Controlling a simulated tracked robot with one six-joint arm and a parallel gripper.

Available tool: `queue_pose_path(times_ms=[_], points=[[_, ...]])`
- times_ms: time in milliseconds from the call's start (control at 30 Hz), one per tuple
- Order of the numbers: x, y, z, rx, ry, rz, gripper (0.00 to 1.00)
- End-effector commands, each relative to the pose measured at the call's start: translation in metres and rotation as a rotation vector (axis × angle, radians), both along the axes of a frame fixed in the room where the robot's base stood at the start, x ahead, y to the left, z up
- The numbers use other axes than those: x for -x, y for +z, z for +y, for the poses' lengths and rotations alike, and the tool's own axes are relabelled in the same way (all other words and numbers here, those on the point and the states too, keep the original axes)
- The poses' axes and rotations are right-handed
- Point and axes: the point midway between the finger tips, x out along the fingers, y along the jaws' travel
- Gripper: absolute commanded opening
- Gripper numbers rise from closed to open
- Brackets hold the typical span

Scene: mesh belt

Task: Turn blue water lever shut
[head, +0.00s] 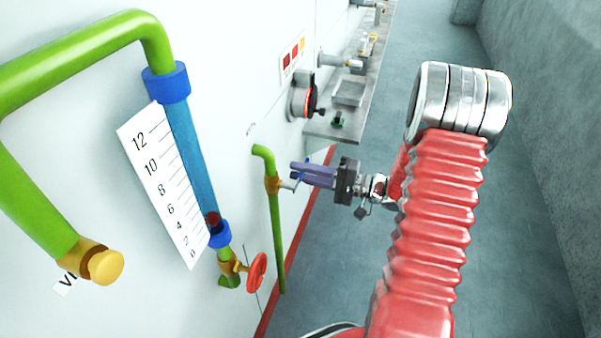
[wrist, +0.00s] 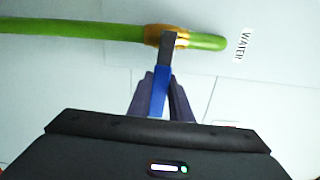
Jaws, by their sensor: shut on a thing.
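The blue water lever (wrist: 158,92) points out from a brass valve body (wrist: 152,36) on a green pipe (wrist: 75,29) in the wrist view. A "WATER" label (wrist: 242,45) is on the wall beside the pipe's end. In the head view the brass valve (head: 272,184) sits on a thin green pipe (head: 277,235) below its bend. My gripper (head: 300,172) reaches the lever from the right. Its purple fingers (wrist: 160,95) are shut on the blue lever, one on each side. In the head view the lever is mostly hidden by the fingers.
At left are a flow gauge with a number scale (head: 160,185), a red handwheel (head: 257,272) and thick green pipes (head: 85,50) with a yellow cap (head: 106,267). A grey bench (head: 350,115) stands beyond my gripper. The floor at right is clear up to a grey wall (head: 555,100).

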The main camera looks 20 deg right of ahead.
Motion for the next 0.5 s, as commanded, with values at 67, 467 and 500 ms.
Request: queue_pose_path(times_ms=[67,467,500], points=[[0.0015,-0.0030,0.0004,0.003,0.001,0.006,0.20],[0.0007,-0.0012,0.0002,0.000,0.001,0.003,0.38],[0.0007,-0.0012,0.0002,0.000,0.001,0.003,0.38]])
